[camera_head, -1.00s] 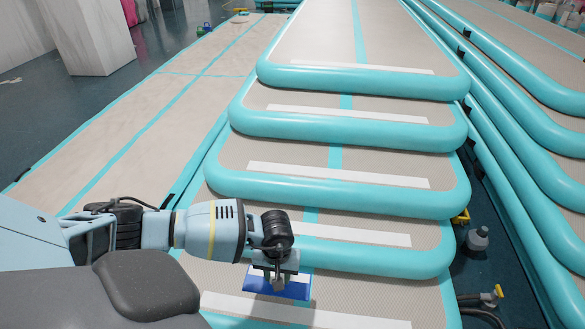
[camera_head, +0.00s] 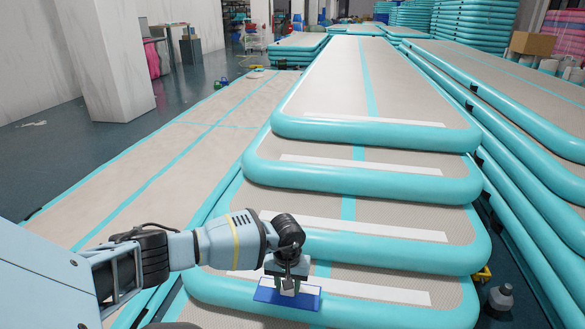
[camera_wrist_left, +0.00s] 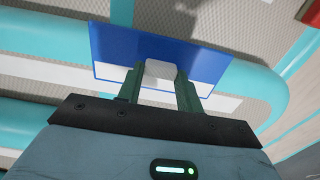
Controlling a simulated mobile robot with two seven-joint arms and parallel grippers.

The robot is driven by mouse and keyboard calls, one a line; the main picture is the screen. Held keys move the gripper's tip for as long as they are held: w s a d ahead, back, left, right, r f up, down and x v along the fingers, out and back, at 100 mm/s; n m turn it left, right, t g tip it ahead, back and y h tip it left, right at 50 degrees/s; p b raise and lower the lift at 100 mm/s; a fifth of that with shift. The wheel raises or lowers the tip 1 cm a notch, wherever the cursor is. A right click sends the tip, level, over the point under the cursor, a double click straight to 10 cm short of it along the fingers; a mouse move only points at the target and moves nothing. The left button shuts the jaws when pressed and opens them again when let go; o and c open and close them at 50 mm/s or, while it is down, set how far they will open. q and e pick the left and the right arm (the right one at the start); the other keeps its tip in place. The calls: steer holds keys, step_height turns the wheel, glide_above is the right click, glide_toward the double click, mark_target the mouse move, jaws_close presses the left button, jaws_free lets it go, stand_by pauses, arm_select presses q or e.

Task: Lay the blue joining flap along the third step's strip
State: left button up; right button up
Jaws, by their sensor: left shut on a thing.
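The blue joining flap (camera_head: 262,295) is a flat blue panel with a white band. My left gripper (camera_head: 288,288) is shut on it near its middle. In the left wrist view the flap (camera_wrist_left: 122,52) spans the view ahead of the gripper (camera_wrist_left: 160,72), with a white strip behind it. The steps are stacked inflatable tracks with turquoise rims and white strips. In the head view the flap overlaps the lowest visible rim (camera_head: 400,316), near that step's strip (camera_head: 385,290). Whether it touches is unclear. The step above has its own strip (camera_head: 395,231). My right gripper is out of view.
Two more steps with strips (camera_head: 360,168) rise behind, up to the long top track (camera_head: 330,85). Another stack (camera_head: 540,150) stands close on the right, with a grey bottle (camera_head: 500,297) in the gap. A flat track (camera_head: 165,160) and a pillar (camera_head: 110,60) are at left.

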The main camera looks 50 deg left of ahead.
arm_select(q)
steer(key=w+a+b, duration=0.1)
steer(key=w+a, duration=0.1)
steer(key=w+a+f+b, duration=0.1)
steer(key=w+a+b, duration=0.1)
steer(key=a, duration=0.1)
steer(key=shift+w, duration=0.4)
steer(key=shift+w+a, duration=0.2)
steer(key=shift+a, duration=0.05)
steer(key=shift+w+a+r, duration=0.15)
steer(key=shift+a, duration=0.05)
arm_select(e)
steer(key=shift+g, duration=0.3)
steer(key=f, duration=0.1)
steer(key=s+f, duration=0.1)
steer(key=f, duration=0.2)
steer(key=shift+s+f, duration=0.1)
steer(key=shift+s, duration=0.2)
